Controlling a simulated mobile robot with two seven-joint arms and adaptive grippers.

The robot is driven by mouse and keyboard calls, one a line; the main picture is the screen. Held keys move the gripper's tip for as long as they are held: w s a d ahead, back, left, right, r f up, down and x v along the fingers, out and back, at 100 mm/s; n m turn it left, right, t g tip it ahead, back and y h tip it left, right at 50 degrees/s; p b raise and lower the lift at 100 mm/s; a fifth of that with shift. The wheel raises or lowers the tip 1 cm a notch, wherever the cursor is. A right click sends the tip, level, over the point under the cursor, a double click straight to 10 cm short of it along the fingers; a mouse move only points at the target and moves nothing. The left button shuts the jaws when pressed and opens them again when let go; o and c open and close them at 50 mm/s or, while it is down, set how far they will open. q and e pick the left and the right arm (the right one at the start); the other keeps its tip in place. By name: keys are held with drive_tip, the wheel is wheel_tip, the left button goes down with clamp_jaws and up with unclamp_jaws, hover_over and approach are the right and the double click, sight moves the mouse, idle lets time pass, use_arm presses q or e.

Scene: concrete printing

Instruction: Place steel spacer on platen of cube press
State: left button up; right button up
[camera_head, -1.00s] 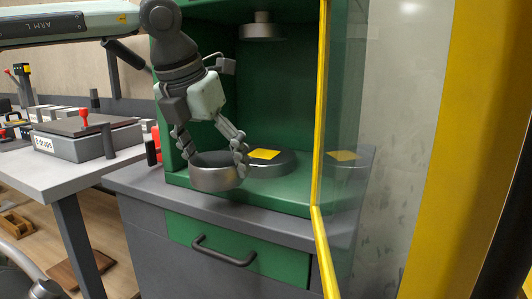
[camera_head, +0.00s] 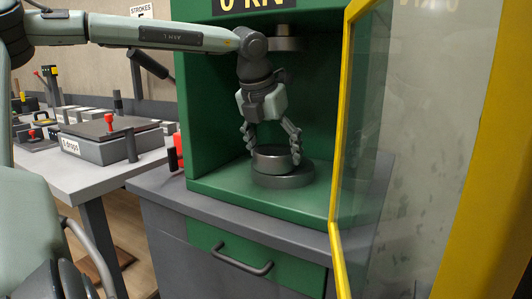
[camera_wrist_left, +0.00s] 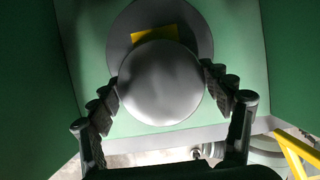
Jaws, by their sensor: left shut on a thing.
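The steel spacer (camera_head: 271,163) is a short grey cylinder. My left gripper (camera_head: 272,152) is shut on its sides inside the green cube press (camera_head: 215,110). The lower platen (camera_head: 283,181) is a dark round disc directly under the spacer; whether they touch cannot be told. In the left wrist view the spacer's round top (camera_wrist_left: 160,85) lies between the fingers and covers much of the platen (camera_wrist_left: 123,40). Part of a yellow mark (camera_wrist_left: 153,34) on the platen shows beyond the spacer's edge. My right gripper is not in view.
The upper platen (camera_head: 286,44) hangs above, close to my left wrist. The yellow-framed glass door (camera_head: 343,130) stands open to the right. A green drawer with a handle (camera_head: 240,262) is below the chamber. A table (camera_head: 90,180) with a grey box stands at left.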

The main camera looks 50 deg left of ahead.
sight(282, 145)
use_arm(q)
drive_tip(key=shift+w+a+r+p, duration=0.1)
drive_tip(key=shift+w+a+p, duration=0.1)
drive_tip(key=shift+w, duration=0.5)
drive_tip(key=shift+w+a+r+p, duration=0.1)
drive_tip(key=shift+w+a+r, duration=0.1)
drive_tip(key=shift+w, duration=0.5)
drive_tip(key=shift+w+a+r+p, duration=0.1)
drive_tip(key=shift+w+a+p, duration=0.1)
drive_tip(key=shift+w, duration=0.5)
drive_tip(key=shift+w+f, duration=0.1)
drive_tip(key=shift+f, duration=0.25)
drive_tip(key=o, duration=1.5)
drive_tip(key=shift+s+f, duration=0.25)
drive_tip(key=shift+f, duration=0.1)
drive_tip(key=o, duration=0.4)
drive_tip(key=shift+r, duration=0.1)
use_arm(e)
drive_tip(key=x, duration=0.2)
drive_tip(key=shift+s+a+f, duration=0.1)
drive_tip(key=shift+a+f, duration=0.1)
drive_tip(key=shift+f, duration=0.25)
use_arm(q)
drive_tip(key=shift+d, duration=0.1)
